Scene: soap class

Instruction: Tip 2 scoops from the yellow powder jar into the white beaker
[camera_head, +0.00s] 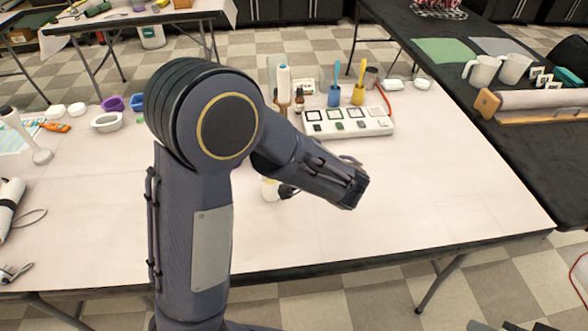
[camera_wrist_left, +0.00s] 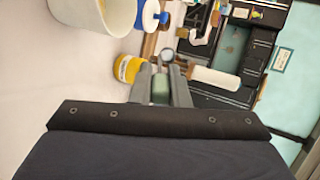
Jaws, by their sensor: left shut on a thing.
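My left gripper (camera_head: 352,188) is above the middle of the table, shut on a small grey-green piece (camera_wrist_left: 160,88) that looks like a handle. A small ring shape shows just beyond its fingers in the wrist view. A yellow jar with a pale label (camera_wrist_left: 127,68) stands close to the fingers there. A large whitish vessel (camera_wrist_left: 95,12), probably the white beaker, is at the top left of that view. A pale pot (camera_head: 270,189) shows partly behind my arm; which vessel it is, I cannot tell. Dark tips at the lower right edge may be my right gripper (camera_head: 500,326).
Small bowls (camera_head: 107,122) sit at the left. The table's front right is clear. A black table (camera_head: 460,85) stands at the right.

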